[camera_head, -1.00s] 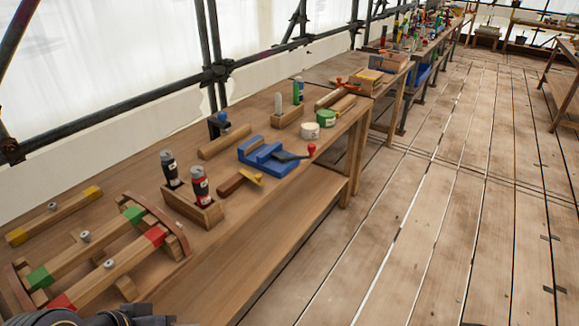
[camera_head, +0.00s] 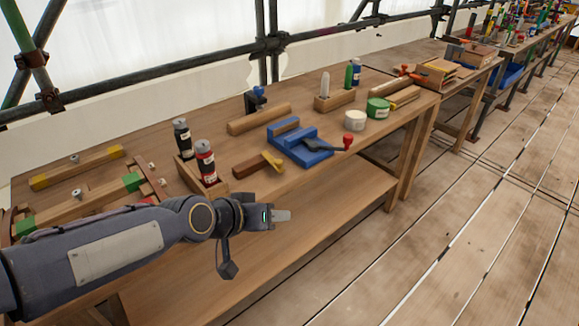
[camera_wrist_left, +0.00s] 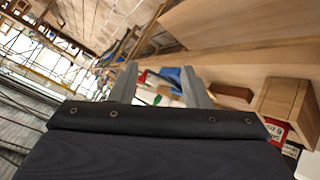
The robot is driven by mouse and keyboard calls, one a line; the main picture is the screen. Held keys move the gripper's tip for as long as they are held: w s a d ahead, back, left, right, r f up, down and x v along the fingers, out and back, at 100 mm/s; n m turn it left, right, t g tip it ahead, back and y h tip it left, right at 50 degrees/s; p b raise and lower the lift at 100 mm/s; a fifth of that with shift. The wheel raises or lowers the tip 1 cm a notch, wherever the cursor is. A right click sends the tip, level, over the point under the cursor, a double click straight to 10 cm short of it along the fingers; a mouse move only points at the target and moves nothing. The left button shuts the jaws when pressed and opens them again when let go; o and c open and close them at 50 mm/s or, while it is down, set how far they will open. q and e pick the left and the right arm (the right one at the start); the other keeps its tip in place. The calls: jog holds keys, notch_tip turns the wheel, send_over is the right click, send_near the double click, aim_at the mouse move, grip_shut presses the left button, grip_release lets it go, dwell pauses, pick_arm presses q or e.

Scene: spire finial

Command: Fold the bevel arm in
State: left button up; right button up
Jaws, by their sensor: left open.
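The bevel has a reddish-brown wooden stock (camera_head: 248,168) and lies on the workbench in the head view. Its yellow arm (camera_head: 273,162) sticks out across the stock's right end, angled away from it. A brown block that looks like the stock (camera_wrist_left: 231,92) shows in the left wrist view, right of the fingers; the yellow arm cannot be made out there. My left gripper (camera_head: 281,215) is in front of the bench's front edge, below and right of the bevel and apart from it. Its two fingers (camera_wrist_left: 160,86) are spread with nothing held. My right gripper is not in view.
A blue vise (camera_head: 302,147) with a red-knobbed handle stands right of the bevel. A wooden holder (camera_head: 187,173) with red and black bottles stands to its left. A wooden cylinder (camera_head: 259,119) lies behind. The bench top (camera_head: 225,148) between them is clear.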

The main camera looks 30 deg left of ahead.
pick_arm(q)
jog(key=w+a+f+t+y+b, duration=0.3)
jog(key=w+a+f+b, duration=0.25)
jog(key=w, duration=0.45)
jog(key=t+y+b, duration=0.4)
jog(key=b, duration=0.2)
send_near(279, 161)
jog(key=w, duration=0.2)
jog(key=shift+w+a+f+m, duration=0.3)
jog(key=shift+w+a, duration=0.1)
jog(key=shift+w, duration=0.15)
jog(key=x, duration=0.7)
jog(key=shift+r, duration=0.25)
jog(key=shift+c, duration=0.2)
grip_shut()
